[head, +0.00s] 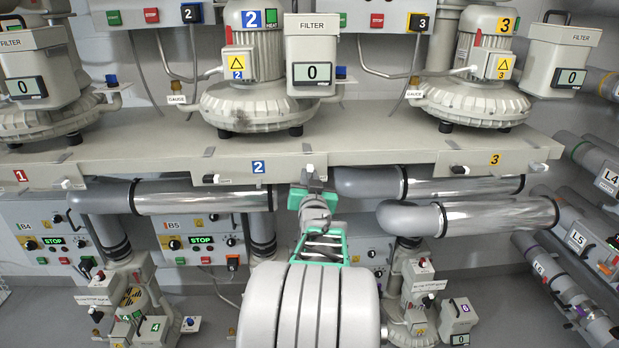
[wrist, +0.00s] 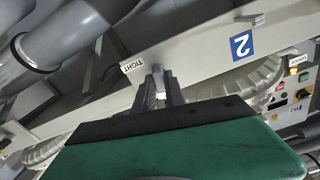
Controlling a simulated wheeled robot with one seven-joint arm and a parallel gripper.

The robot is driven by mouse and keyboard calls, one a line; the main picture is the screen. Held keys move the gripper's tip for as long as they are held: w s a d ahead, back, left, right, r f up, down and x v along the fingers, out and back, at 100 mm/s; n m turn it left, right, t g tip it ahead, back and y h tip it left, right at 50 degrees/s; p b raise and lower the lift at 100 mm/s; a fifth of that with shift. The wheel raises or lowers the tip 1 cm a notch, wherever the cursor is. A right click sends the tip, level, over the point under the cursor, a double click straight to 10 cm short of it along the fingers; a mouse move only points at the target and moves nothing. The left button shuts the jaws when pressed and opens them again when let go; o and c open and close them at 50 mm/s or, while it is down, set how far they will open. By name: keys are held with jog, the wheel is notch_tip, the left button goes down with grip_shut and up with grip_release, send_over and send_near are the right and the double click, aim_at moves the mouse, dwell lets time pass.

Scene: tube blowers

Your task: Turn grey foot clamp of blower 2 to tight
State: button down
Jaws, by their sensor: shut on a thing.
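The grey foot clamp (wrist: 157,70) sits on the front edge of the blower 2 shelf, beside a label reading TIGHT (wrist: 132,66) in the wrist view. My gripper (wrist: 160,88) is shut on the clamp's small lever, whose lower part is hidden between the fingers. In the head view my gripper (head: 308,182) reaches up to the shelf edge, right of the blue 2 plate (head: 259,167), and the pale clamp tip (head: 309,169) shows just above it. Blower 2 (head: 255,95) stands on the shelf above. The clamp's exact angle is hard to tell.
Another small lever (head: 210,178) is on the shelf edge to the left. Thick pipes (head: 205,197) run below the shelf on both sides of my arm. Blower 3 (head: 470,95) and its filter box (head: 562,60) stand to the right.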

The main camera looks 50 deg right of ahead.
jog(key=shift+f+m+b, duration=0.1)
jog(key=shift+m+b, duration=0.2)
jog(key=shift+b, duration=0.15)
jog(key=shift+s+d+f+m+b, duration=0.1)
jog(key=shift+m+b, duration=3.4)
jog(key=shift+m, duration=0.25)
jog(key=shift+s+d+f+m+b, duration=0.1)
jog(key=shift+m+b, duration=3.35)
jog(key=shift+m, duration=0.3)
jog(key=shift+w, duration=0.1)
jog(key=c, duration=1.4)
grip_release()
